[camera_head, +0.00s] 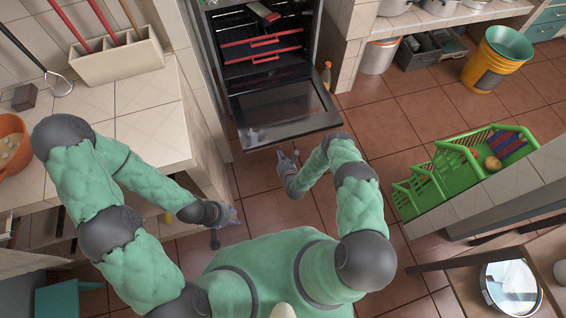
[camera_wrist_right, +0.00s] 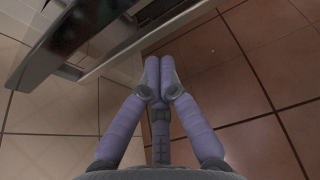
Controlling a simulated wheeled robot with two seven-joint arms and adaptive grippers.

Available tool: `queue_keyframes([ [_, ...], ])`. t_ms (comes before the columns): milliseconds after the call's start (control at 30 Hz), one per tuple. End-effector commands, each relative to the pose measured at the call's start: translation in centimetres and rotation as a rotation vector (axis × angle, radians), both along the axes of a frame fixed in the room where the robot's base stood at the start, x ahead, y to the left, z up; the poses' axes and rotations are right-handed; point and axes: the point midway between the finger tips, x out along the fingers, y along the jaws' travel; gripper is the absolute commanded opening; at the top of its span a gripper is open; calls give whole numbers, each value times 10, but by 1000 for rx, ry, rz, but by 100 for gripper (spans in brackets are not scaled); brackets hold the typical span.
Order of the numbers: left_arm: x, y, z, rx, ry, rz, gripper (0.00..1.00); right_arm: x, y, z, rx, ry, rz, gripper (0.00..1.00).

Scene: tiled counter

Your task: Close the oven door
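The oven (camera_head: 262,50) stands at the top middle of the head view. Its glass-paned door (camera_head: 290,112) is open, folded down and out toward me. My right gripper (camera_head: 283,155) is just in front of the door's outer edge, low over the floor. In the right wrist view its fingers (camera_wrist_right: 158,65) meet at the tips with nothing visible between them. A dark metal edge, seemingly of the door (camera_wrist_right: 95,38), crosses the upper left of that view, apart from the fingertips. My left gripper (camera_head: 232,214) is beside the left counter, away from the oven; its finger opening is unclear.
Red-edged racks (camera_head: 262,48) sit inside the oven. A tiled counter (camera_head: 150,125) with a utensil holder (camera_head: 118,60) is at left. A green crate (camera_head: 455,165) and an orange bucket (camera_head: 495,60) are at right. The tiled floor (camera_head: 385,120) right of the door is clear.

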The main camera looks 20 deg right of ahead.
Motion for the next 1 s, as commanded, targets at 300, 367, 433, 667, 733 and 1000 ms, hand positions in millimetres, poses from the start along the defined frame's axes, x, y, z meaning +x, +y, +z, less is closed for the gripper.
queue_keyframes([
  [300, 0, 0, -13, 0, 0, 0, 40, 27, 1, 13, -1, 0, 0, 0],
  [367, 0, 0, -15, 0, 0, 0, 40, 27, 1, 18, -1, 0, 1, 0],
  [433, 0, 0, -15, 0, 0, 0, 40, 27, 1, 23, -1, 1, 1, 0],
  [667, 0, 0, -16, 0, 0, 0, 40, 27, 1, 30, -1, 1, 0, 0],
  [733, 0, 0, -16, 0, 0, 0, 40, 26, 1, 31, -1, 1, 0, 0],
  [1000, 0, 0, -16, 0, 0, 0, 40, 26, 1, 31, -1, 2, 0, 0],
])
